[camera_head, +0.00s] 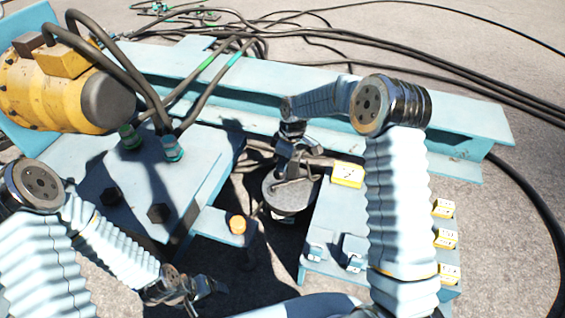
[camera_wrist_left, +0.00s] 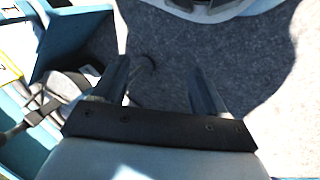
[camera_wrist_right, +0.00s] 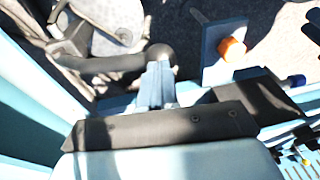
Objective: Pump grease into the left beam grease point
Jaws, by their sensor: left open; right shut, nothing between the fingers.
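A round grey pot-like device (camera_head: 290,192), which looks like the grease pump, stands in the shaded gap between the blue plates. A dark lever with a rounded end (camera_wrist_right: 160,55) shows in the right wrist view. My right gripper (camera_wrist_right: 157,72) is shut and empty, its fingertips at the lever's rounded end; I cannot tell if they touch it. In the head view the right gripper (camera_head: 290,165) partly covers the pot. An orange cap (camera_head: 237,224) sits on a blue bracket; it also shows in the right wrist view (camera_wrist_right: 232,49). My left gripper (camera_head: 212,287) is open and empty, low at the front.
A blue beam (camera_head: 455,115) runs across the back. A yellow motor (camera_head: 60,90) with black hoses stands at the left. A blue plate with yellow blocks (camera_head: 445,238) lies at the right. Black cables (camera_head: 440,65) cross the ground behind. Bare ground shows below the left gripper (camera_wrist_left: 160,85).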

